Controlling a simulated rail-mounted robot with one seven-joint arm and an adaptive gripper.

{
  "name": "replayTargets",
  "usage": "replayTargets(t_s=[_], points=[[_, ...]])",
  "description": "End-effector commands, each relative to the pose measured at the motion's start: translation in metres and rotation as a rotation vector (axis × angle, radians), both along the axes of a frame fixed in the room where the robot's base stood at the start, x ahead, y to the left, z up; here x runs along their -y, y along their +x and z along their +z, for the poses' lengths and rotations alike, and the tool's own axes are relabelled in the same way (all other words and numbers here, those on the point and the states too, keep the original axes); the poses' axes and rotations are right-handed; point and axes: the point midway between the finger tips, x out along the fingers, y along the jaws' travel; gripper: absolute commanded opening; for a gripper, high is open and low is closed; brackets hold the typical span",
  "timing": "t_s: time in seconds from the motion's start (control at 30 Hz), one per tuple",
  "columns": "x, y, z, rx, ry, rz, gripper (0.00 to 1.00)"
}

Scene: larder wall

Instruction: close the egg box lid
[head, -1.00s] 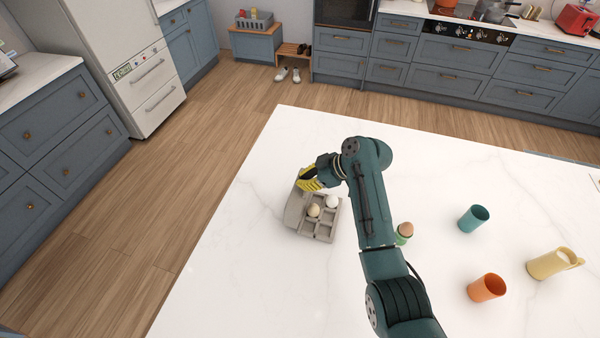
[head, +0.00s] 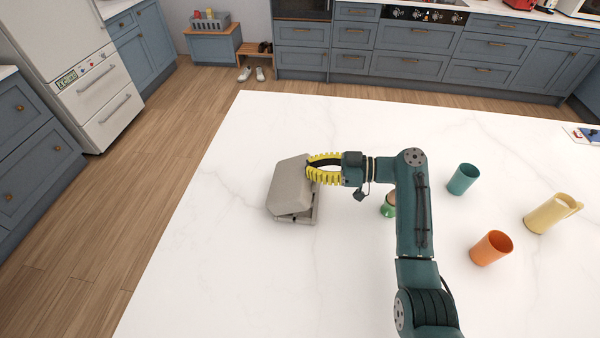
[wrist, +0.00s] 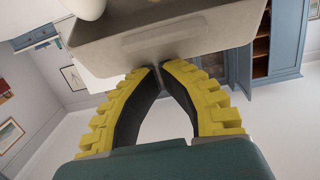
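The grey egg box (head: 314,217) stands on the white worktop, left of my arm. Its lid (head: 288,186) is swung over the tray and tilted, with a dark gap between lid and tray at the near right edge. My gripper (head: 310,167) is at the lid's right edge, its yellow fingers pointing left. In the wrist view the fingertips (wrist: 160,68) come together at the grey lid wall (wrist: 180,42) and appear shut on its edge. A pale egg (wrist: 85,8) shows at the top left there. The lid hides the eggs in the head view.
A green cup (head: 388,210) stands partly behind my arm. A teal cup (head: 463,179), an orange cup (head: 491,248) and a yellow jug (head: 550,214) stand on the right. The worktop (head: 200,270) left of and in front of the box is clear.

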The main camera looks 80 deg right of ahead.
Motion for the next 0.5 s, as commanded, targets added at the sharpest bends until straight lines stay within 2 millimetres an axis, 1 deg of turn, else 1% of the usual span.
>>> replayTargets(t_s=[0.03, 0.2, 0.5], points=[[0.0006, -0.0027, -0.0040, -0.001, 0.001, -0.003, 0.00], [0.0016, -0.0069, -0.0042, -0.002, 0.001, -0.006, 0.00], [0.0017, -0.0072, -0.0036, -0.002, 0.001, -0.006, 0.00]])
